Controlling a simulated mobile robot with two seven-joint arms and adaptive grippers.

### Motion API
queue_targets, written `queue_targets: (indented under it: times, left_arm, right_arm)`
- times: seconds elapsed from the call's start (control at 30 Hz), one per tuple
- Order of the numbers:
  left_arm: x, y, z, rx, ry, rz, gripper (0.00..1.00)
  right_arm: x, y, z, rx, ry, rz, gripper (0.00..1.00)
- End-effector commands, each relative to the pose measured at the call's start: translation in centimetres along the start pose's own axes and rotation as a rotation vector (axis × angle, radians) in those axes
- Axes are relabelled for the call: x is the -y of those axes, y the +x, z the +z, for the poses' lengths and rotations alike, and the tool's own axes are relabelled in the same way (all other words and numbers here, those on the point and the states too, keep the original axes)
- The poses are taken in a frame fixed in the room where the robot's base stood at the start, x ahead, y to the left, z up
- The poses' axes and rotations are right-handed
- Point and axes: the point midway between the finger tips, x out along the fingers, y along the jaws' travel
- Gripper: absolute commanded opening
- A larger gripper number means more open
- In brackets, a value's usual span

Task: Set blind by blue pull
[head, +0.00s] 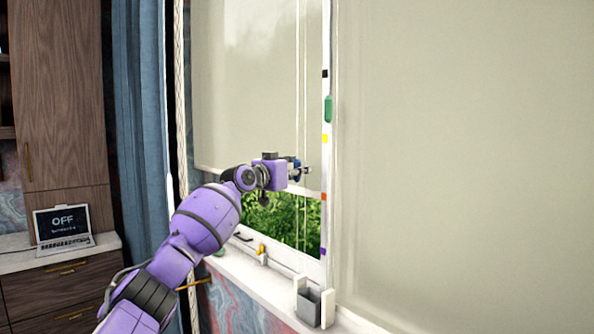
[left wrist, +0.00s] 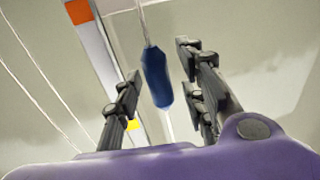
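The blue pull (left wrist: 156,78) hangs upright on its thin cord between the two fingers of my left gripper (left wrist: 160,62) in the left wrist view. The fingers stand apart on either side, with gaps to the pull. In the head view my left gripper (head: 303,171) is in front of the left blind (head: 245,80), and a bit of the blue pull (head: 296,164) shows at the fingers. The left blind is partly lowered; greenery shows below its bottom edge. My right gripper is not in view.
The white window post (head: 327,170) right of the gripper carries black, yellow, orange and purple marks and a green pull (head: 328,109). A grey bin (head: 308,304) stands on the sill below. The right blind (head: 460,150) is lowered. A laptop (head: 63,226) reads OFF.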

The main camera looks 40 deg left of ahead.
Motion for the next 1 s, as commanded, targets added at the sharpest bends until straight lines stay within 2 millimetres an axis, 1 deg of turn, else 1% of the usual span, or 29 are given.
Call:
queue_targets:
  times: [0.27, 0.43, 0.57, 1.0]
  left_arm:
    - [0.0, -0.1, 0.0, 0.000, 0.001, 0.000, 0.38]
    - [0.1, -1.2, 0.1, 0.000, 0.003, 0.000, 0.38]
    - [0.0, -3.0, 0.2, 0.003, 0.007, -0.001, 0.38]
    - [0.0, -9.8, 0.1, 0.002, 0.003, 0.000, 0.38]
  right_arm:
    - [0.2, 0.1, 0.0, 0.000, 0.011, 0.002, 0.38]
    - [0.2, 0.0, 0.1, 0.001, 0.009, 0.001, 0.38]
    - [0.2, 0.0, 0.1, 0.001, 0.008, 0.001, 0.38]
    - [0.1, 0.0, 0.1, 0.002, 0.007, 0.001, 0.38]
